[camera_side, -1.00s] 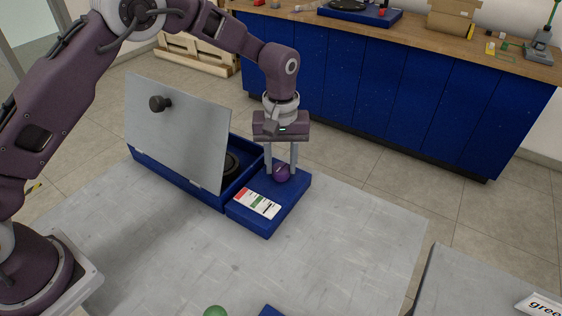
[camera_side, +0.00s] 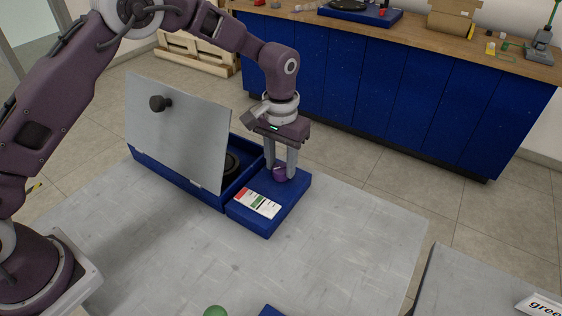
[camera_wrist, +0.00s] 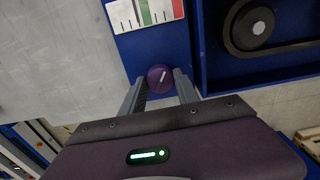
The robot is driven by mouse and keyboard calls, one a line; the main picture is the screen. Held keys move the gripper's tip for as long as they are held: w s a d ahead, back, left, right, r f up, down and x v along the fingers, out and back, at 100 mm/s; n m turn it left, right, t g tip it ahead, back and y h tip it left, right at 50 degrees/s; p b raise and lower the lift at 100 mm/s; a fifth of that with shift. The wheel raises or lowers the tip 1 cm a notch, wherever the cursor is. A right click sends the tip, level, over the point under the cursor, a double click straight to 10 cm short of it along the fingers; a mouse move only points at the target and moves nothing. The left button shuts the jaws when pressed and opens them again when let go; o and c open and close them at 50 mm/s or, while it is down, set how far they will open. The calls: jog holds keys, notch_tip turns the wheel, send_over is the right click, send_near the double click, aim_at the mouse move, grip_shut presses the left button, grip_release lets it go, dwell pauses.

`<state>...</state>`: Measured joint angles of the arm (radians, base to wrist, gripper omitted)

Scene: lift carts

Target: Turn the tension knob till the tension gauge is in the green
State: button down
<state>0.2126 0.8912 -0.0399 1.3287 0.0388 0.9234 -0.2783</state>
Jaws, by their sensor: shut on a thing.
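The purple tension knob (camera_side: 280,175) sits on a low blue box (camera_side: 268,227). In the wrist view the knob (camera_wrist: 160,77) has a white line tilted up to the right. My gripper (camera_side: 283,169) points down and is shut on the knob, one finger on each side. The tension gauge (camera_side: 258,203) is a white strip on the box top with a red part at one end and a green part near the middle. It also shows in the wrist view (camera_wrist: 125,17), cut off at the top. I cannot tell where its pointer is.
Left of the knob box stands a blue case (camera_side: 180,176) with its grey lid (camera_side: 180,130) raised, a black knob (camera_side: 160,103) on it. A black wheel (camera_wrist: 252,27) lies inside.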

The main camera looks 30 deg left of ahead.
aim_at(281, 167)
jog(key=shift+m, duration=1.5)
jog(key=shift+r, duration=0.1)
jog(key=c, duration=0.9)
grip_release()
notch_tip(281, 167, up, 7)
jog(key=shift+r, duration=0.1)
